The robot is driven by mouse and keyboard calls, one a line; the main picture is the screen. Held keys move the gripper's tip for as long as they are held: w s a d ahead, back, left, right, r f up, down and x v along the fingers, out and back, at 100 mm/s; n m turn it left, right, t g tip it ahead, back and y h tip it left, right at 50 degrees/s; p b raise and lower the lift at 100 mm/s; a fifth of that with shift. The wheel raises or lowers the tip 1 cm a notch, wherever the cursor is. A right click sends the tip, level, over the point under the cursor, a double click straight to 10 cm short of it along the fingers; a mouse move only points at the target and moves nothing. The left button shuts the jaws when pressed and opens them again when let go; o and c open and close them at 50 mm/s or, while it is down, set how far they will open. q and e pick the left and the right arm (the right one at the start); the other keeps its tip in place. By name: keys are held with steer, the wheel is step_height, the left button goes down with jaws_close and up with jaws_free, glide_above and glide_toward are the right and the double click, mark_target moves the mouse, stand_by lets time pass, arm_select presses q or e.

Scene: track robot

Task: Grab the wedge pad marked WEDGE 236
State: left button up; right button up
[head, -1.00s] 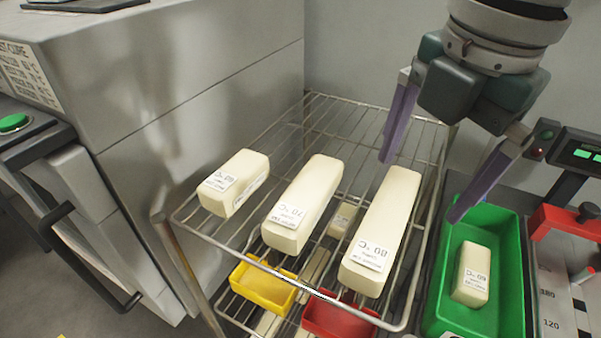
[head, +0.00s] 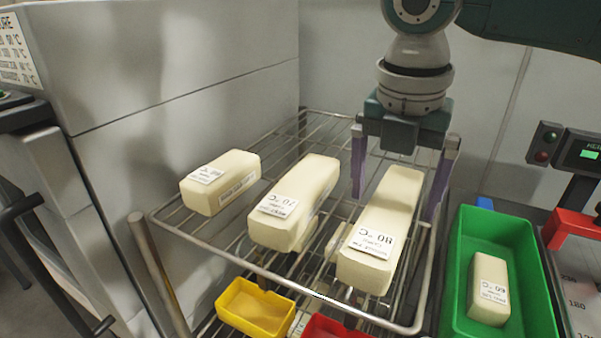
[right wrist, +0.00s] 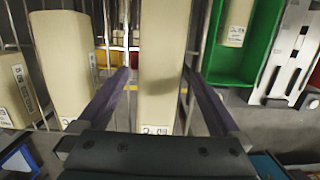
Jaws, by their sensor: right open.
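Several cream, long wedge-shaped pads have white labels, and I cannot make out WEDGE 236 on any. On the wire rack's top shelf are a left pad (head: 220,182), a middle pad (head: 294,205) and a right pad (head: 384,222), whose label seems to read 80 °C. Another pad (head: 488,288) lies in the green bin. My right gripper (head: 396,200) is open, its purple fingers on either side of the right pad's far part. In the right wrist view, this pad (right wrist: 163,60) lies between the open fingers (right wrist: 158,85). Contact cannot be told. My left gripper is out of view.
The wire rack (head: 165,214) stands beside a grey metal cabinet (head: 190,110). Below its top shelf are a yellow bin (head: 255,310) and a red bin (head: 335,328). The green bin (head: 545,290) is close on the right, with a display unit (head: 578,152) behind.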

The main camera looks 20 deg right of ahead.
step_height(320, 180, down, 2)
steer(key=shift+w+d+f, duration=0.1)
steer(key=shift+d, duration=0.05)
steer(key=c, duration=1.4)
steer(key=shift+c, duration=0.2)
